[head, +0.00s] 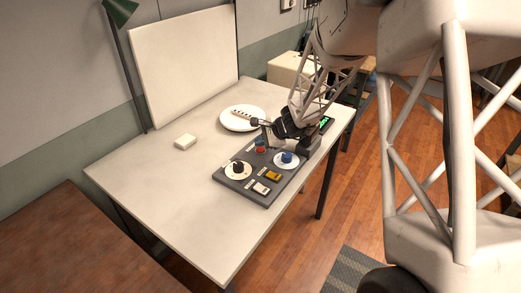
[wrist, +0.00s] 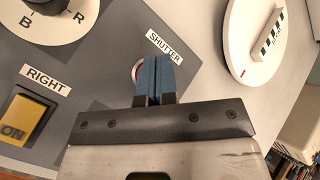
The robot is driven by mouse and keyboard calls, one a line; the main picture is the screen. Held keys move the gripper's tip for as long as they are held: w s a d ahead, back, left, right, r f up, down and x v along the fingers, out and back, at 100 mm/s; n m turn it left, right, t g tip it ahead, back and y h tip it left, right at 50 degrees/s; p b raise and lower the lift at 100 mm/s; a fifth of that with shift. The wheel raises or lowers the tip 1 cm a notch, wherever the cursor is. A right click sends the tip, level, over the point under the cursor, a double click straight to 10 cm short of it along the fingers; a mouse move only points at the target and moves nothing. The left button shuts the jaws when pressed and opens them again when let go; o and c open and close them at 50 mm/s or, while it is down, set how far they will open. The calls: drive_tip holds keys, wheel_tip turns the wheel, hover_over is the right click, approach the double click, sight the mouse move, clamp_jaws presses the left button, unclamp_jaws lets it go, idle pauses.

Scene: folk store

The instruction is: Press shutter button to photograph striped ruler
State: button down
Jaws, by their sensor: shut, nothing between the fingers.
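The striped ruler (head: 243,111), a short white bar with dark marks, lies on a round white plate (head: 232,125) on the table. In the wrist view, the ruler (wrist: 271,34) lies on the plate (wrist: 238,45), which has a red mark. The red shutter button (head: 261,149) is on the grey control panel (head: 219,177). In the wrist view, the button's pale and red edge (wrist: 136,69) shows beside the "SHUTTER" label (wrist: 164,46). My gripper (head: 260,141) is shut and empty, its blue fingertips (wrist: 158,60) over the button and hiding most of it. I cannot tell whether they touch it.
The panel also has a black knob (head: 238,167), a blue knob (head: 287,157), a yellow switch (head: 272,175) and a white switch (head: 261,188). A green display (head: 326,121) is behind. A small white block (head: 185,141) lies left; the table's front left is clear.

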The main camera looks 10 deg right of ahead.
sight(260, 150)
drive_tip(key=shift+f, duration=0.85)
idle(1.1)
drive_tip(key=shift+r, duration=0.9)
drive_tip(key=shift+r, duration=0.15)
drive_tip(key=shift+r, duration=2.3)
